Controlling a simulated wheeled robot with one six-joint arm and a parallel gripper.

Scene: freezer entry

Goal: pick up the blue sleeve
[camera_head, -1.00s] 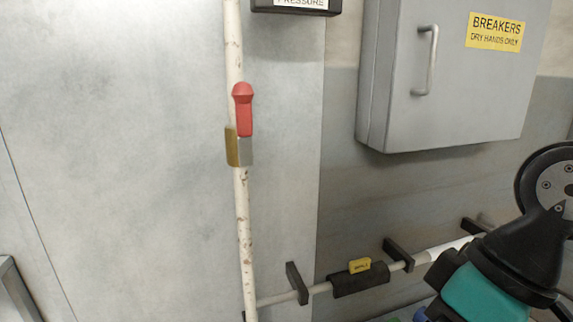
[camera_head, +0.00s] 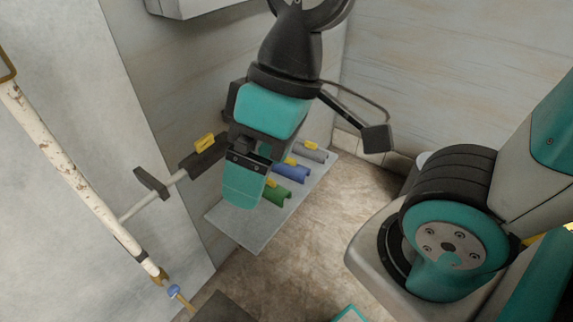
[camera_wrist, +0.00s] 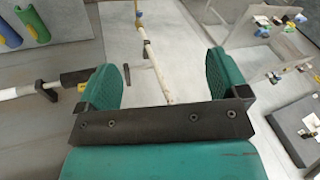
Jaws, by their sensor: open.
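The blue sleeve (camera_head: 291,173) lies on a pale grey shelf (camera_head: 236,229) in the head view, between a green sleeve (camera_head: 276,196) and a grey sleeve (camera_head: 311,153). My gripper (camera_head: 245,188) is in front of the shelf in that view and hides part of it and the sleeves' left ends. In the wrist view my gripper (camera_wrist: 162,75) is open, with nothing between its fingers. There the blue sleeve (camera_wrist: 9,33) is at the upper left edge, outside the fingers, beside the green sleeve (camera_wrist: 33,24).
A black sleeve (camera_head: 196,160) with a yellow tag sits around a white pipe along the wall, left of my gripper. A rusty upright pipe (camera_head: 70,175) stands further left, with a blue-handled valve (camera_head: 174,292) near its lower end. Bare floor (camera_head: 340,215) lies right of the shelf.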

